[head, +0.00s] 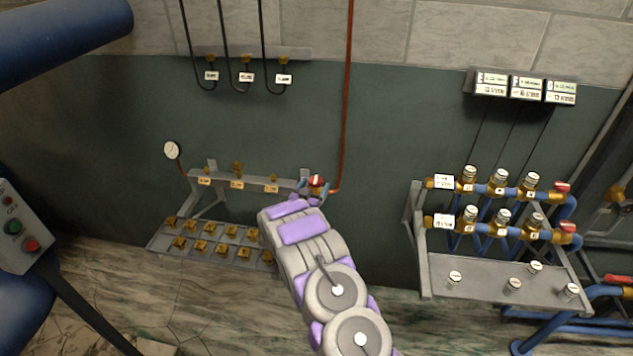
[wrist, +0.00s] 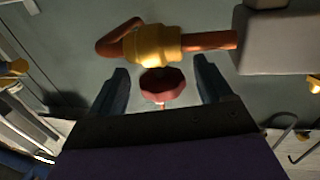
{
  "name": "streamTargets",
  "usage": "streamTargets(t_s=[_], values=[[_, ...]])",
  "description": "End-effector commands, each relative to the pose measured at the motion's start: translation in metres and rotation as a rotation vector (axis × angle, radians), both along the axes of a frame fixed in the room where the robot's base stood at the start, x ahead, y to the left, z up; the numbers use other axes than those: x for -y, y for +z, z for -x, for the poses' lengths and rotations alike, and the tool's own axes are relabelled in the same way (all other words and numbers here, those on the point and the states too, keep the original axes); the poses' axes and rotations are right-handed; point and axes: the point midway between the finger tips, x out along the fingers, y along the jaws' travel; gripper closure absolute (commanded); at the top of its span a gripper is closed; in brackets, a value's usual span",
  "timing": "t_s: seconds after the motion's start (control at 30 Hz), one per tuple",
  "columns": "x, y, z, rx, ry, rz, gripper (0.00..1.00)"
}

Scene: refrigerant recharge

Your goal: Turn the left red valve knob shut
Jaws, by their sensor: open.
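The left red valve knob (head: 317,181) sits on the wall at the right end of the left manifold, by the foot of a red pipe. In the wrist view the red knob (wrist: 161,84) faces me below a brass valve body (wrist: 153,45) with copper pipe on both sides. My gripper (wrist: 161,68) is open, with one dark finger on each side of the knob and a visible gap at both. In the head view my purple and grey arm reaches up to the knob, and the fingers (head: 311,193) are small and partly hidden there.
A manifold bar (head: 238,182) with brass fittings runs left of the knob, above a tray (head: 157,240) of brass fittings. A red pipe (head: 347,90) rises up the wall. At right stands a rack (head: 424,255) with valves and more red knobs. A control box (head: 20,228) is at far left.

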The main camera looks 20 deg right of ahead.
Motion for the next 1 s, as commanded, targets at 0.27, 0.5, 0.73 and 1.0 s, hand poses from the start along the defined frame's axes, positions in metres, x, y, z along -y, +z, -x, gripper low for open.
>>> streamTargets(t_s=[0.27,0.5,0.73,1.0], values=[[-0.047,0.002,0.040,-0.004,0.008,-0.001,0.20],[-0.081,0.000,0.074,-0.005,0.005,-0.001,0.20],[-0.098,0.000,0.090,0.001,0.003,0.001,0.20],[-0.100,-0.001,0.094,0.000,0.001,0.000,0.20]])
